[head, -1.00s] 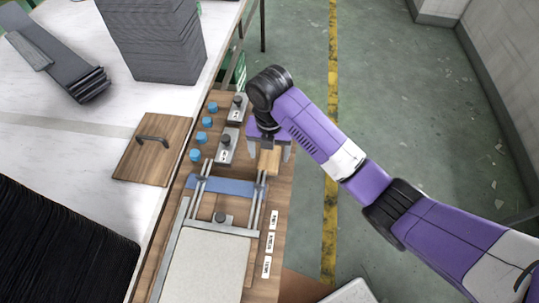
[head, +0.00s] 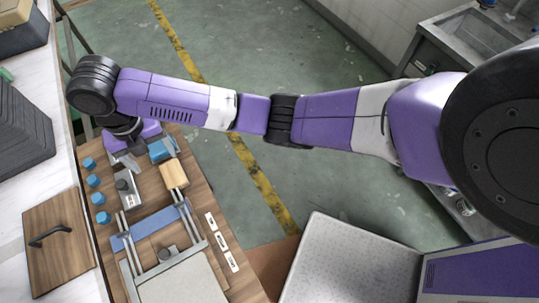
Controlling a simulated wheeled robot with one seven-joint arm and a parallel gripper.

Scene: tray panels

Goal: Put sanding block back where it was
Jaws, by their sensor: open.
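My gripper (head: 128,153) is open, left of the blue block and clear of the tan block. Nothing shows between its fingers, though the wrist and purple gripper body hide part of the panel there.
A blue crossbar (head: 150,226) spans the rails. A knobbed metal plate (head: 126,190) and several blue knobs (head: 97,198) stand to the left. A handled wooden board (head: 60,235) lies on the white bench. Grey-green floor (head: 250,60) is open beyond the panel.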

